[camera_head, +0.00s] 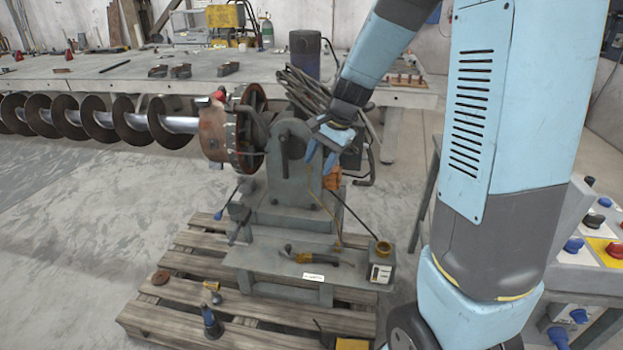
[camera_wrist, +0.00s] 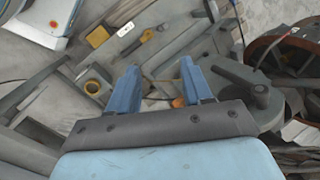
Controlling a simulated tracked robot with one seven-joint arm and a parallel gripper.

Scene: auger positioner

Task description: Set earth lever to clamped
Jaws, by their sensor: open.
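The grey positioner headstock (camera_head: 292,185) stands on a base on a wooden pallet. A dark lever with a round hub (camera_head: 284,158) is on its front face; the wrist view shows a dark lever (camera_wrist: 238,78) right of my fingers. A rod with a blue knob (camera_head: 219,214) sticks out at the lower left. No readable label shows which lever is the earth lever or its setting. My gripper (camera_head: 320,158) is open and empty, just right of the headstock top. In the wrist view my blue fingers (camera_wrist: 161,82) are apart from the dark lever.
A rusty chuck (camera_head: 215,135) holds a long auger (camera_head: 110,118) at the left. A torch (camera_head: 305,257) and a small box (camera_head: 381,268) lie on the base plate. Cables (camera_head: 315,95) hang behind the headstock. A control panel (camera_head: 595,235) stands at the right.

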